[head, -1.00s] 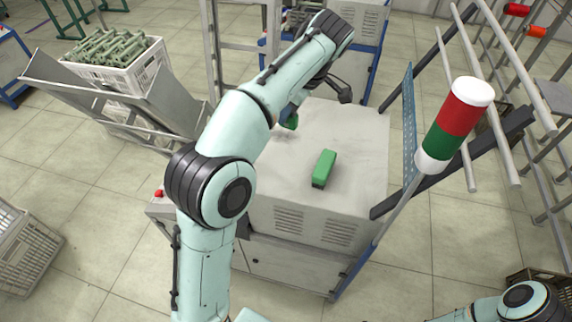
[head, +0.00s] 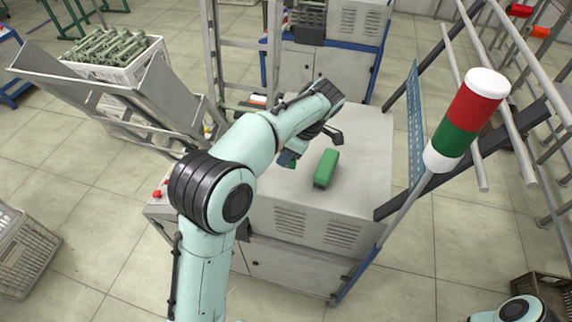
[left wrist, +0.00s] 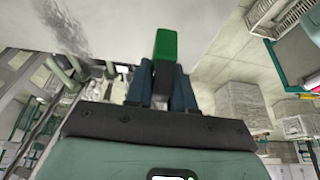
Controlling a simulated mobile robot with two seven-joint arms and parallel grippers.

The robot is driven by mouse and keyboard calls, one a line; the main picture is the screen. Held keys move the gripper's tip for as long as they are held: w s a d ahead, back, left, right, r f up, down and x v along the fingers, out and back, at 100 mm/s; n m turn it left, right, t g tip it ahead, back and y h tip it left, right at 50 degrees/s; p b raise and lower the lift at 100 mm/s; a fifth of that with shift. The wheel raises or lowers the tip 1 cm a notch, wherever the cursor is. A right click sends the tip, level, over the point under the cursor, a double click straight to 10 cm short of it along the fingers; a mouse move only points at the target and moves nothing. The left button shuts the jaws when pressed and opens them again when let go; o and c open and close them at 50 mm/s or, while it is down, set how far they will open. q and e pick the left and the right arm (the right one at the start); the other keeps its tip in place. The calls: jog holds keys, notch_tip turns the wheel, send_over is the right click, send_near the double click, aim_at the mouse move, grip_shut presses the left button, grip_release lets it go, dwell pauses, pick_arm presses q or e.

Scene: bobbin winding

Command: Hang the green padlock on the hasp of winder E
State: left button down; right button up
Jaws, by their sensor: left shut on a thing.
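My left gripper (head: 289,160) is over the left part of a grey machine's top (head: 365,150). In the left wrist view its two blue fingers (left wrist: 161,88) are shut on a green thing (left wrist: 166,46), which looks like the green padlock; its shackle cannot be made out. In the head view my arm and fingers hide most of it. No hasp can be made out, and no letter on the machine can be read. My right gripper is out of view.
A green block (head: 326,168) lies on the machine top, just right of my left gripper. A red, green and white signal light (head: 466,120) on a pole stands at the right. A metal chute (head: 150,105) and a bobbin crate (head: 112,62) are at the left.

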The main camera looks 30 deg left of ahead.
pick_arm(q)
jog(key=shift+f, duration=2.1)
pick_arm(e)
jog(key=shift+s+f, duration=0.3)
pick_arm(q)
jog(key=shift+f+b, duration=0.1)
jog(key=shift+b, duration=0.2)
jog(key=c, duration=1)
grip_release()
jog(key=shift+f, duration=0.1)
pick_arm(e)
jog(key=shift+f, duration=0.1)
pick_arm(q)
jog(key=shift+r, duration=0.25)
jog(key=p+v, duration=0.2)
jog(key=v, duration=1)
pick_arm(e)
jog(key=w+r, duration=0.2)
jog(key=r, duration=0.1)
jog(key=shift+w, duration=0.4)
pick_arm(q)
jog(key=shift+f, duration=0.1)
